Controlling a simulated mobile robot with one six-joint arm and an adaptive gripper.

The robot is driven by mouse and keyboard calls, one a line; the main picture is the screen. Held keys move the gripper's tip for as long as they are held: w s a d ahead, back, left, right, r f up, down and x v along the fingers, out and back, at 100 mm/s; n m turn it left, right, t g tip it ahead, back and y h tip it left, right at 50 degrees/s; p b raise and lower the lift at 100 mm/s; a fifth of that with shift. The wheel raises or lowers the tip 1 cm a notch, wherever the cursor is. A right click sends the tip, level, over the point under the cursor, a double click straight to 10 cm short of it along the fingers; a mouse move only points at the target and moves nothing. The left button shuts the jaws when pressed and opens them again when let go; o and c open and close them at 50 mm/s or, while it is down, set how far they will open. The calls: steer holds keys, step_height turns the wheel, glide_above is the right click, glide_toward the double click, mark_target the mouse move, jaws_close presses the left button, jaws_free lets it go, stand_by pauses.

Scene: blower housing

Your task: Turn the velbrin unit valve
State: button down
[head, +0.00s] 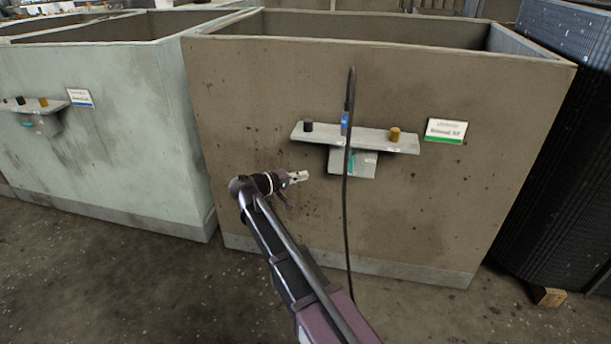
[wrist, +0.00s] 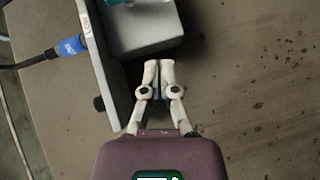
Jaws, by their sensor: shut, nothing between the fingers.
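A grey box (head: 352,163) with a teal part (head: 364,163) on it hangs under a grey shelf (head: 378,140) on the brown tank wall. The teal part may be the valve; I cannot tell for sure. The label (head: 446,131) with a green stripe is too blurred to read. My gripper (head: 303,176) is shut and empty, left of the box and apart from it. In the wrist view the fingertips (wrist: 158,70) are close beside the box (wrist: 145,35). Only the edge of the teal part (wrist: 122,2) shows there, at the top.
A black knob (head: 308,127), a blue plug (head: 344,122) with a dark cable (head: 346,215) and a brass knob (head: 395,134) sit along the shelf. The cable hangs in front of the box. A pale green tank (head: 125,150) with a similar shelf stands left. Black stacked panels (head: 570,150) stand right.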

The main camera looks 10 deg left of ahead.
mark_target(352, 163)
steer(key=r+n+h, duration=0.1)
steer(key=r+t, duration=0.1)
steer(key=r, duration=0.1)
steer(key=shift+s+a+r+n+h, duration=0.1)
steer(key=shift+s+a+n+h, duration=0.1)
steer(key=shift+n+h, duration=0.2)
steer(key=shift+w+d, duration=0.1)
steer(key=x, duration=1)
steer(key=shift+s+d, duration=0.2)
steer(key=shift+d, duration=1.7)
steer(key=shift+s+a+r, duration=0.1)
steer(key=shift+a, duration=0.05)
